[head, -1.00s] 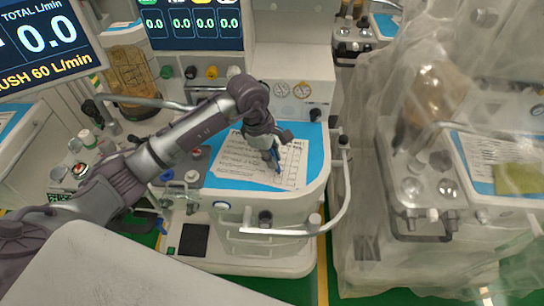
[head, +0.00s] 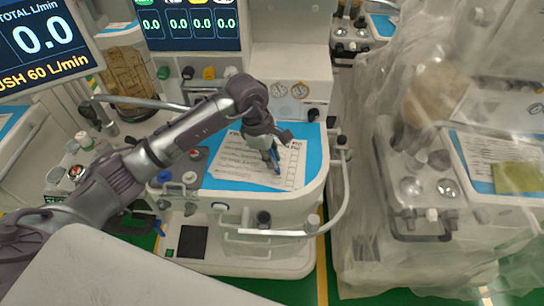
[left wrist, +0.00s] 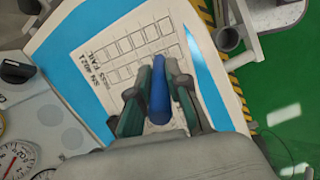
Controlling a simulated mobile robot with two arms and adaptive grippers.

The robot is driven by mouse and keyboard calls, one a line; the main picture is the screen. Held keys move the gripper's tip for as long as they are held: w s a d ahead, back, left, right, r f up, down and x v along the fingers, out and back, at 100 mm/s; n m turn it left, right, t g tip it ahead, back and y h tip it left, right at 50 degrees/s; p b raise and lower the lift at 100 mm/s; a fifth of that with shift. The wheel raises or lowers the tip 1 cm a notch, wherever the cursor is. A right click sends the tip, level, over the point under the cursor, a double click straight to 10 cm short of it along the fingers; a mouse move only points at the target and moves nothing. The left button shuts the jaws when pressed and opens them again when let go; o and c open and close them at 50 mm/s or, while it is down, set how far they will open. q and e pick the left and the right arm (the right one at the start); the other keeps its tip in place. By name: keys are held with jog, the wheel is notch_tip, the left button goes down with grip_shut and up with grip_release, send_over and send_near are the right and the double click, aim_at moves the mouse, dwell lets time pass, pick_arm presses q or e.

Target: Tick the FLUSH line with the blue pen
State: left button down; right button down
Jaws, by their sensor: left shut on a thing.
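The paper checklist (head: 232,170) lies on the blue top of the near cart, with printed lines and a column of boxes. My left gripper (head: 272,156) is shut on the blue pen (head: 277,168) and holds it point down over the right part of the sheet, near the boxes. In the left wrist view the pen (left wrist: 159,95) stands between the two fingers, and rows of boxes (left wrist: 130,50) show beyond it. Whether the tip touches the paper is hidden. The FLUSH line cannot be read. My right gripper is not in view.
The cart has a white rail (head: 345,205) at its right front and knobs at its left. A monitor (head: 45,45) stands at the upper left. A second cart under clear plastic sheeting (head: 375,170) stands at the right. Green floor shows between the carts.

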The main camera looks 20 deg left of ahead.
pick_arm(q)
jog(key=shift+r+p, duration=1.6)
jog(key=shift+r, duration=1.85)
